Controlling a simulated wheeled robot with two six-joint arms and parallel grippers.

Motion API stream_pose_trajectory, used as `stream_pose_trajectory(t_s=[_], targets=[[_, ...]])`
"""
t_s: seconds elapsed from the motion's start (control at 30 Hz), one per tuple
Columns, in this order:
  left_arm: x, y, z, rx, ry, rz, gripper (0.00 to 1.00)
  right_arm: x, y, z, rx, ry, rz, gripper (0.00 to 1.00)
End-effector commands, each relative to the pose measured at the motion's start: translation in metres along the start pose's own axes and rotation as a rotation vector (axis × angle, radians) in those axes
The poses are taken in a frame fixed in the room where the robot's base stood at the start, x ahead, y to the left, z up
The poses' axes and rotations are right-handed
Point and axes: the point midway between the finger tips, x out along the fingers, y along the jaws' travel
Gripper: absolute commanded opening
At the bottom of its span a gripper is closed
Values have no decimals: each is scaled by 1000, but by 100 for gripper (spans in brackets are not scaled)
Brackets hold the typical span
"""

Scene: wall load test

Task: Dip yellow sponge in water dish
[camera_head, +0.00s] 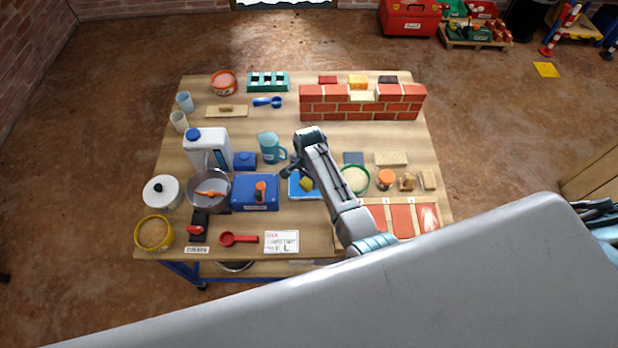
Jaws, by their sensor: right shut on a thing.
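The yellow sponge (307,184) is a small block between the fingers of my right gripper (302,181), which is shut on it. The water dish (294,194) is a shallow blue dish under the gripper, near the middle of the table. The sponge overlaps the dish in the picture. I cannot tell whether it touches the water or hangs just above it. My arm hides part of the dish's right side. My left gripper is not in view.
A blue box (240,192) stands close left of the dish, with a blue pitcher (269,147) behind. A green-rimmed bowl (355,179) is just right of my arm. A brick wall (340,107) stands at the back right. The table's middle back is fairly clear.

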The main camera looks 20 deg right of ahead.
Motion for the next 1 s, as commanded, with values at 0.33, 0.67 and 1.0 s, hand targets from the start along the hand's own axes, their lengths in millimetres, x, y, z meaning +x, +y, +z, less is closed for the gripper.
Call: stream_pose_trajectory(t_s=[0.33, 0.67, 1.0], targets=[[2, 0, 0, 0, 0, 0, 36, 4, 0, 0, 0, 0, 0, 21], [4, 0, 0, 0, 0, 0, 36, 8, 0, 0, 0, 0, 0, 21], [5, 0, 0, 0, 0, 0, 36, 10, 0, 0, 0, 0, 0, 21]])
